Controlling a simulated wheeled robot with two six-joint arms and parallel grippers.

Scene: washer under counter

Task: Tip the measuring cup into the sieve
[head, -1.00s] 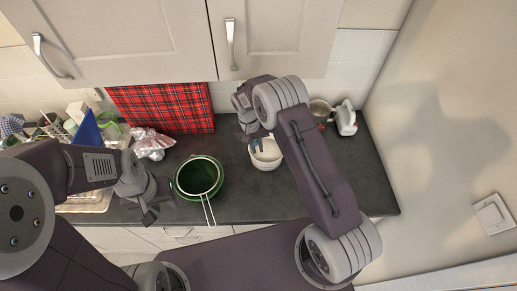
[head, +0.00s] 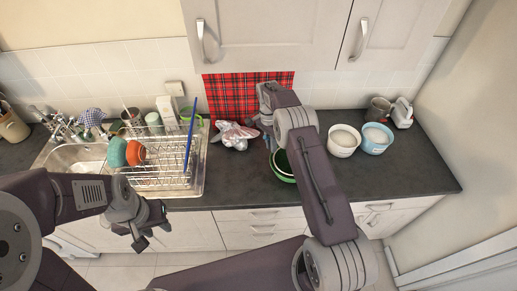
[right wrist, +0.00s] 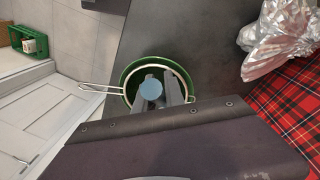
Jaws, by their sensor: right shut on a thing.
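My right gripper (right wrist: 168,92) is shut on the measuring cup, a small blue round thing (right wrist: 151,88) between its fingers in the right wrist view. In that view the cup is over the sieve (right wrist: 146,67), a pale-rimmed strainer with a wire handle pointing left. The sieve rests on a green bowl (right wrist: 186,75). In the head view the green bowl (head: 285,178) is partly hidden behind my right arm, with the gripper (head: 267,135) above it. I cannot tell what is in the cup. My left gripper (head: 152,233) is open and empty, low in front of the counter.
A white bowl (head: 343,150) and a light-blue bowl (head: 375,147), both with pale contents, stand right of my arm. A dish rack (head: 160,188) stands left. A crumpled silvery bag (head: 235,136) lies near the red tartan cloth (head: 248,92). Counter between rack and green bowl is clear.

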